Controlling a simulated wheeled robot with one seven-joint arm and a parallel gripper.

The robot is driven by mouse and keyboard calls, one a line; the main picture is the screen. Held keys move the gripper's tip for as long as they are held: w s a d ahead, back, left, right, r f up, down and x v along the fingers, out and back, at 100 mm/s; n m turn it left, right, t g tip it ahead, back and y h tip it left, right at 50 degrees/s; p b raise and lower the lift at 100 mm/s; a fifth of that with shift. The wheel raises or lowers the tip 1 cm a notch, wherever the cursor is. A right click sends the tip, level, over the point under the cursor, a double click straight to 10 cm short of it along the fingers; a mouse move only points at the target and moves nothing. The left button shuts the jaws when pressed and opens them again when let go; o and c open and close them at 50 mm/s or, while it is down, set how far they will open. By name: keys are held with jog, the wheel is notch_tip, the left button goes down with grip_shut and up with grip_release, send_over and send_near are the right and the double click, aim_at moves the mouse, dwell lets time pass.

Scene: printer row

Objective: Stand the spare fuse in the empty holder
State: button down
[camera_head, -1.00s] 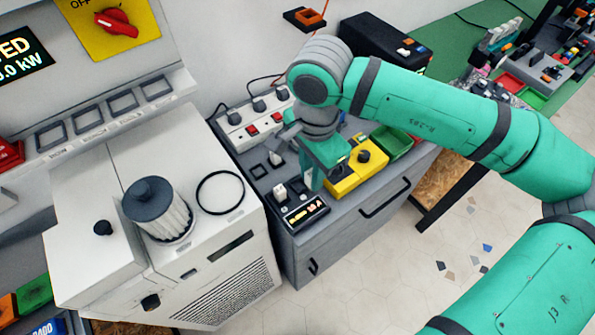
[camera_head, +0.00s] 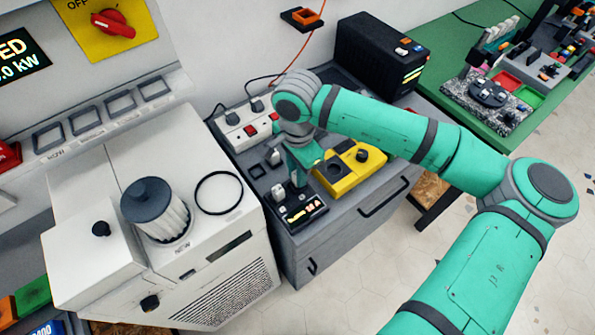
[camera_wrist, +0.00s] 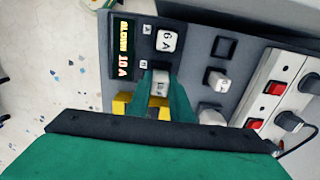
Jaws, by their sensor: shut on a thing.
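My gripper (camera_head: 298,182) points down over the holder panel, near its display. In the wrist view its green fingers (camera_wrist: 160,95) are shut on a pale grey-white fuse (camera_wrist: 159,82). The held fuse is beside the mark B; its lower end is hidden, so I cannot tell whether it is seated or above the holder. A white fuse marked 6 A (camera_wrist: 167,41) stands in the position beside mark A, and it also shows in the head view (camera_head: 278,192). The display (camera_wrist: 123,50) reads BLOWN 10 A.
A dark square holder (camera_wrist: 222,47) and a pale block (camera_wrist: 217,78) are on the grey top. A power strip (camera_head: 248,130) stands behind. A yellow box (camera_head: 350,168) is close right of my gripper. A white machine with a filter (camera_head: 157,212) stands left.

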jog(key=shift+f, duration=0.6)
jog(key=c, duration=1.6)
grip_release()
jog(key=shift+r, duration=0.15)
